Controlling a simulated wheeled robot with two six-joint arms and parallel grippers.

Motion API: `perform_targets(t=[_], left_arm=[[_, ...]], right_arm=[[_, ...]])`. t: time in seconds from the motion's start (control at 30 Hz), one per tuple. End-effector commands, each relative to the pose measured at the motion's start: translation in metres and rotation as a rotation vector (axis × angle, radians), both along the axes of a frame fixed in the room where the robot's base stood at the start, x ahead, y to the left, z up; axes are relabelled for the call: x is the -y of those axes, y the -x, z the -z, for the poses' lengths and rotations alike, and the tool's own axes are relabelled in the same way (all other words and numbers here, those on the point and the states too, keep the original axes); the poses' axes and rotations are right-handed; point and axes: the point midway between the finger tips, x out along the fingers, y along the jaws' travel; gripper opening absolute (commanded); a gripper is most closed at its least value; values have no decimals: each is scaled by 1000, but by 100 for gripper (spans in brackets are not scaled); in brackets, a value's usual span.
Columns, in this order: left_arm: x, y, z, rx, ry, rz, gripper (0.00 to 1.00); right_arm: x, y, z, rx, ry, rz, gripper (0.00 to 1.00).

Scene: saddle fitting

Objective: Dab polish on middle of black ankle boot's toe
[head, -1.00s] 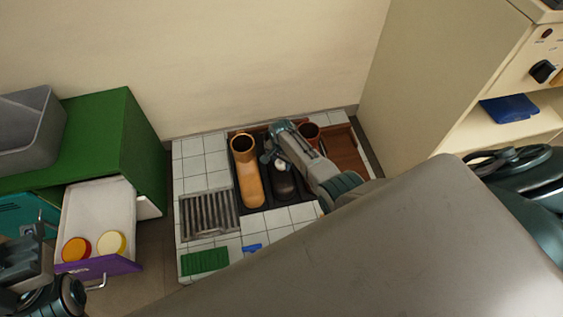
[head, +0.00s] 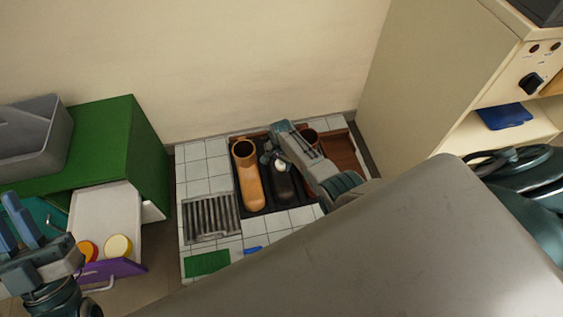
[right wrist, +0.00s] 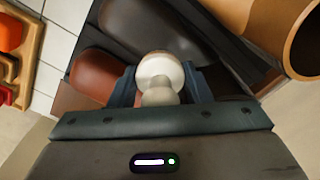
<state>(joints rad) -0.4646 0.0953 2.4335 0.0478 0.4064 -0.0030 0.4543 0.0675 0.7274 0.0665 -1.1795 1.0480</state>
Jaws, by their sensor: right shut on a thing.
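The black ankle boot (head: 284,188) lies on a dark mat, toe towards me, its back part hidden by my right gripper. In the right wrist view it is the dark shape (right wrist: 145,32) beyond the fingertips. My right gripper (head: 272,160) is shut on a pale round-headed dauber (right wrist: 160,75), held over the boot; it also shows in the head view (head: 281,165). I cannot tell whether its head touches the leather. My left gripper (head: 22,225) is at the left edge, near the open drawer; whether its fingers are parted is unclear.
A tan boot (head: 248,180) stands left of the black one; a reddish-brown boot (right wrist: 95,78) is on its other side. The open drawer (head: 110,210) holds a red-and-yellow tin (head: 87,249) and a cream tin (head: 118,246). A metal grate (head: 211,216) and green pad (head: 207,263) lie in front.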

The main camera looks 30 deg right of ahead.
Motion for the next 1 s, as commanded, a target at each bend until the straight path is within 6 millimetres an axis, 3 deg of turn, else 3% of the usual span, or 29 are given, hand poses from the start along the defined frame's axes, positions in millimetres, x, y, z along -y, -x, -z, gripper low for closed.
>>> perform_targets(t=[0.37,0.73,1.0], left_arm=[[0,-2,3,-26,1,0,18],[0,-2,-27,-24,1,0,18],[0,-2,-28,-24,1,0,18]], right_arm=[[0,0,-2,0,0,0,26],[0,0,-31,0,0,0,26],[0,0,-31,0,0,0,26]])
